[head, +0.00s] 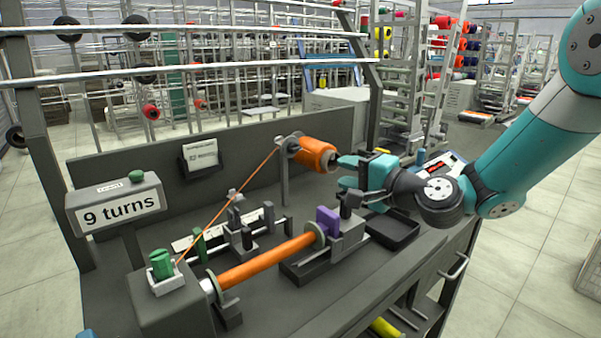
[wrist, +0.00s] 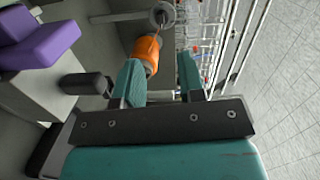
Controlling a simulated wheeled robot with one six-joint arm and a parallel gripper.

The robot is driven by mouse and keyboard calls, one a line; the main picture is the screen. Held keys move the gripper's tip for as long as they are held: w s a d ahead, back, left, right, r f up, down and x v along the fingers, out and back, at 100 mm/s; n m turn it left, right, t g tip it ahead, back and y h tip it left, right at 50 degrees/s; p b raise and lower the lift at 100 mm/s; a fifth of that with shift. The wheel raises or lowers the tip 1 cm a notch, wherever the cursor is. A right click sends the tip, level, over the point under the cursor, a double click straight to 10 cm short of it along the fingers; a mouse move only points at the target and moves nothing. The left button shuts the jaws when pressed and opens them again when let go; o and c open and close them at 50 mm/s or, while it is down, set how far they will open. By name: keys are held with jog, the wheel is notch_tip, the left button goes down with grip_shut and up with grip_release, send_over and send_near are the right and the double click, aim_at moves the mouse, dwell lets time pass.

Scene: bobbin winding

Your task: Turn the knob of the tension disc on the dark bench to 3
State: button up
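My gripper (head: 346,172) is open at the right of the bench, its teal fingers apart near the orange supply spool. In the wrist view the gripper (wrist: 159,78) has nothing between its fingers, and the orange spool (wrist: 146,55) lies beyond them. The dark bench (head: 330,290) carries a green knob (head: 160,262) on a white base at the front left, far from my gripper. An orange thread runs from the spool (head: 316,154) down to near this knob. I cannot tell for sure that this is the tension disc, and no dial number is readable.
An orange-wound bobbin (head: 265,260) lies across the bench beside a purple block (head: 327,221), which also shows in the wrist view (wrist: 42,45). A "9 turns" sign (head: 118,210) stands at left. A black tray (head: 395,232) is below my gripper. Metal rails run behind.

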aim_at(298, 150)
jog(key=shift+w+d+f+m+t+h, duration=0.3)
jog(key=shift+w+d+f+m+t, duration=0.2)
jog(key=shift+w+d+f+m, duration=0.15)
jog(key=shift+w+r+m, duration=0.1)
jog(key=shift+w+m, duration=0.15)
jog(key=p+x, duration=0.4)
jog(key=x, duration=1.3)
jog(key=shift+w+d+r, duration=0.1)
jog(key=shift+w+r, duration=0.05)
grip_shut()
